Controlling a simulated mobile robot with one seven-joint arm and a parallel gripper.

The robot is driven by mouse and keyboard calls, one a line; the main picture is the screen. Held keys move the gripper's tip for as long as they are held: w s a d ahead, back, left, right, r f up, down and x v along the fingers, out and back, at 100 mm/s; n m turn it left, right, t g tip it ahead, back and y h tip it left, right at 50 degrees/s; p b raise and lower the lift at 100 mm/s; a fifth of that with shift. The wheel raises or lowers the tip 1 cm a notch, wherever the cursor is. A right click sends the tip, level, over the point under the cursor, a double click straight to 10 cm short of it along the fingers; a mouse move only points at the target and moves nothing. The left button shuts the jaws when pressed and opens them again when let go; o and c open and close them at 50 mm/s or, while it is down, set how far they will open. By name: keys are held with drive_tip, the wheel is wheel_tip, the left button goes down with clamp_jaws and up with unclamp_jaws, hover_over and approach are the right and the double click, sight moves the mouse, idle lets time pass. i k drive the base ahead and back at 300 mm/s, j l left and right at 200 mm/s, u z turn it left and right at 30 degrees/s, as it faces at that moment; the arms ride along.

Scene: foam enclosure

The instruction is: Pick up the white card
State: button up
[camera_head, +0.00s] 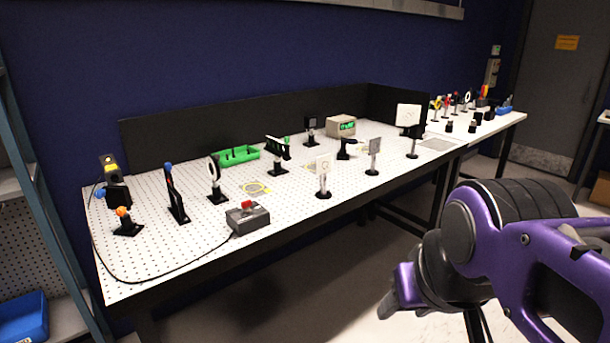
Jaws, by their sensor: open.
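A white card (323,165) stands upright on a short black-based post near the front edge of the white perforated table (300,222). A larger pale card (409,115) with faint marks stands farther back at the right. I cannot tell which of the two the task means. My purple and black arm is at the lower right, in front of the table and apart from both cards. The fingers of my gripper cannot be made out.
A grey box with a red button (247,217) sits at the table's front left, its cable trailing left. Several post-mounted optics crowd the table. Floor in front is clear.

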sight(324, 163)
drive_tip(key=i+l+u, duration=0.2)
drive_tip(key=i+l, duration=0.45)
drive_tip(key=i, duration=0.15)
